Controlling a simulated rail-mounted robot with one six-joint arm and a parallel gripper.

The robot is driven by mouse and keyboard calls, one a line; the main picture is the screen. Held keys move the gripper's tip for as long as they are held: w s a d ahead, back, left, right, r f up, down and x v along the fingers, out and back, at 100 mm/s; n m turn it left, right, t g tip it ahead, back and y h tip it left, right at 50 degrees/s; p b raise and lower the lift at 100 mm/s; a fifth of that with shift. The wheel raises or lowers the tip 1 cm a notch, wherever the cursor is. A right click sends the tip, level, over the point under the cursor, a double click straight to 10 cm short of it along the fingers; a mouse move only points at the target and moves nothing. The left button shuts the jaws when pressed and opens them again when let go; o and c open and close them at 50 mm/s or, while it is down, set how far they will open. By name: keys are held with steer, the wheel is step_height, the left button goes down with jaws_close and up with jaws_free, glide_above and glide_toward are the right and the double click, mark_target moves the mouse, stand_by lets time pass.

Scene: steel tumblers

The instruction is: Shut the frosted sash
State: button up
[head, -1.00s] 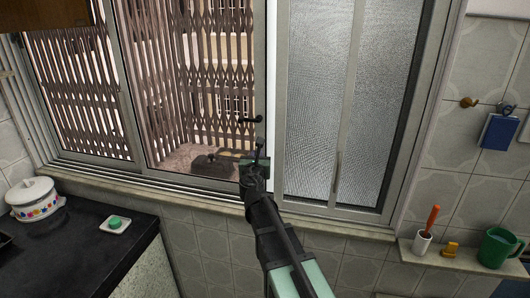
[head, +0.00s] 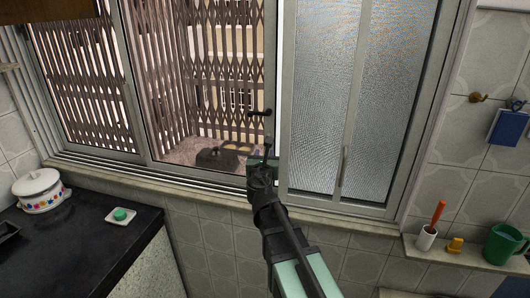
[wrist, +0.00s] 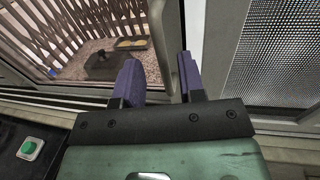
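The frosted sash (head: 318,95) is at the right side of the window in the head view, with a grey frame and textured panes. It also shows at the upper right of the wrist view (wrist: 273,60). My gripper (wrist: 160,82) is open, its two purple fingers apart. A pale grey upright bar (wrist: 187,62), like a pull handle, stands close by the right finger; I cannot tell if they touch. In the head view my gripper (head: 264,160) is in front of the sash's left edge, with the fingers mostly hidden. A slim upright handle (head: 344,166) is on the frosted part.
Clear window space with a folding lattice grille (head: 205,70) lies to the left. At right, a shelf (head: 440,256) holds a green mug (head: 503,244).

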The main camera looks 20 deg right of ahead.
steer(key=v, duration=0.7)
steer(key=shift+s+a, duration=0.1)
steer(key=shift+s, duration=0.05)
